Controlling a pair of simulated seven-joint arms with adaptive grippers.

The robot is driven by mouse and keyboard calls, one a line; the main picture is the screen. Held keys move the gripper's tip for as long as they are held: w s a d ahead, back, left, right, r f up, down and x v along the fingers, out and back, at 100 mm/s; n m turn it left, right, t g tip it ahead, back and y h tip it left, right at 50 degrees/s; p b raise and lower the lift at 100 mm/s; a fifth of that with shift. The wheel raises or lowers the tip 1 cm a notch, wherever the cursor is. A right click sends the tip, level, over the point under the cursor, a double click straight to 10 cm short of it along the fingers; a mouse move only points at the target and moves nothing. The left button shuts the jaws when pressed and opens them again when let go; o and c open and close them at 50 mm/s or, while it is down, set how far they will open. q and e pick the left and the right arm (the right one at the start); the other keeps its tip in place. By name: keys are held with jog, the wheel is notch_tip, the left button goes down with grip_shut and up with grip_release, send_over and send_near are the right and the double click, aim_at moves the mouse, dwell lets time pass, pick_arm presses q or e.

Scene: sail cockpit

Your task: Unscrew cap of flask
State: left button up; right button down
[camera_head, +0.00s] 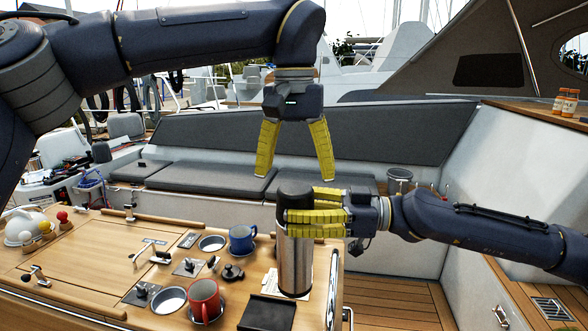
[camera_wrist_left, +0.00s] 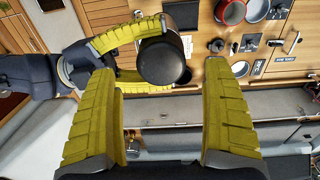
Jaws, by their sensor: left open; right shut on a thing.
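The flask (camera_head: 295,262) is a steel cylinder standing upright at the right end of the wooden table. Its dark cap (camera_head: 295,188) is on top, and the cap shows from above in the left wrist view (camera_wrist_left: 165,62). My right gripper (camera_head: 292,222) comes from the right and is shut around the flask's upper body, below the cap. My left gripper (camera_head: 294,176) points down above the flask, open and empty, its yellow fingers apart. In the left wrist view its fingers (camera_wrist_left: 160,130) frame the view on both sides, with the cap ahead between them. Part of the flask is hidden by the right fingers.
A blue mug (camera_head: 242,240) and a red mug (camera_head: 204,299) stand left of the flask. A dark flat tray (camera_head: 267,314) lies in front of it. Metal fittings and bowls dot the wooden table (camera_head: 95,262). Cushioned benches (camera_head: 207,178) are behind.

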aim_at(293, 208)
pick_arm(q)
jog(key=shift+a+f, duration=0.2)
jog(key=shift+f, duration=3.85)
jog(key=shift+c, duration=0.3)
jog(key=shift+w, duration=0.1)
jog(key=c, duration=1.2)
jog(key=shift+a+n, duration=0.15)
jog(key=shift+n, duration=1.65)
jog(key=shift+c, duration=0.3)
jog(key=o, duration=1)
jog(key=shift+o, duration=1.4)
